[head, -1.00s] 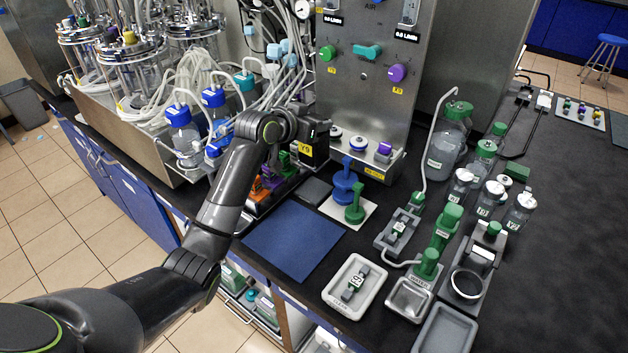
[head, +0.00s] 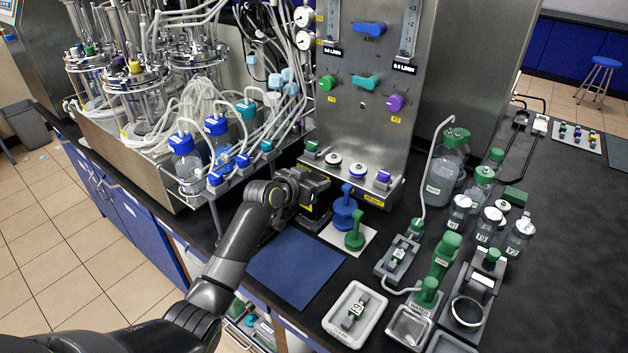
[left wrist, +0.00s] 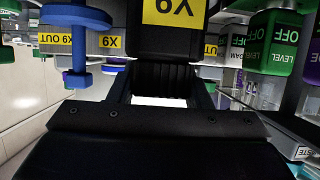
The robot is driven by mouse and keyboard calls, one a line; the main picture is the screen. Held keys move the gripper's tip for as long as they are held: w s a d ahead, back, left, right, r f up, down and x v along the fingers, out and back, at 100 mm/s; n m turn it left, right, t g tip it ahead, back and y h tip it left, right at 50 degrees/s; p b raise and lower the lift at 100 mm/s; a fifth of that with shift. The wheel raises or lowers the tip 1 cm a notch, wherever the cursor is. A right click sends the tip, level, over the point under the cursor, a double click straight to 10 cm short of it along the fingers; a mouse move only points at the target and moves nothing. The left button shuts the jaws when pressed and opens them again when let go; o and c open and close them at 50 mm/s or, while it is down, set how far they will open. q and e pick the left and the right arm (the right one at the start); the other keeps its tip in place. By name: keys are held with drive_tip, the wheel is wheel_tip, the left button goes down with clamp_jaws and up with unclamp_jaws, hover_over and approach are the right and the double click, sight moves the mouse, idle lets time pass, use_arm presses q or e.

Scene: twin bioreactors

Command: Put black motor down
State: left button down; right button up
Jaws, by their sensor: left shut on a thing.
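The black motor (head: 316,212) has a yellow label and is held by my left gripper (head: 312,188), low over the bench in front of the steel panel. It stands just left of the blue knobbed piece (head: 344,208). In the left wrist view the motor (left wrist: 172,38) fills the top middle, its label upside down, between the fingers of my left gripper (left wrist: 163,80). The gripper is shut on it. The motor's underside is hidden, so I cannot tell if it touches the bench. My right gripper is not in view.
A dark blue mat (head: 296,268) lies in front of the motor. A green knobbed piece (head: 354,236) stands on a white plate close to the right. A rack of blue-capped bottles (head: 188,160) is to the left. A light tray (head: 355,314) lies farther front right.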

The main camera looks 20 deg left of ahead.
use_arm(q)
drive_tip(key=shift+r, duration=0.15)
drive_tip(key=c, duration=1.2)
unclamp_jaws()
drive_tip(key=shift+f, duration=0.25)
drive_tip(key=o, duration=0.5)
drive_tip(key=shift+s, duration=0.1)
drive_tip(key=shift+c, duration=0.2)
drive_tip(key=shift+r, duration=0.1)
drive_tip(key=shift+r, duration=0.1)
drive_tip(key=b+v, duration=0.1)
drive_tip(key=v, duration=1.1)
